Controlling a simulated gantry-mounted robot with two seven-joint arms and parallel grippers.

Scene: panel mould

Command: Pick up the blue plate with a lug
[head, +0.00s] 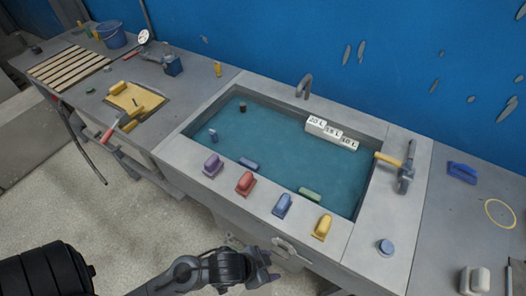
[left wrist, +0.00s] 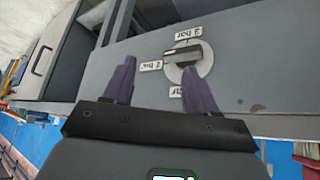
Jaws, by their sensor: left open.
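A blue plate with a raised lug (head: 282,205) lies on the near rim of the teal-bottomed mould (head: 163,150), between a red piece (head: 246,183) and a yellow piece (head: 323,227) of similar form. My left gripper (head: 268,268) is in front of the mould's front face, nearer the camera than the blue plate and apart from it. In the left wrist view my left gripper (left wrist: 160,82) is open with nothing between its purple-grey fingers. It faces a grey panel with a round dial (left wrist: 188,60). The blue plate does not show clearly there. My right gripper is out of view.
A purple piece (head: 212,165) sits at the left of the same rim. White litre-marked blocks (head: 331,133) stand in the mould's far side. A hammer-like tool (head: 406,168) and a round blue knob (head: 385,247) are on the right rim.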

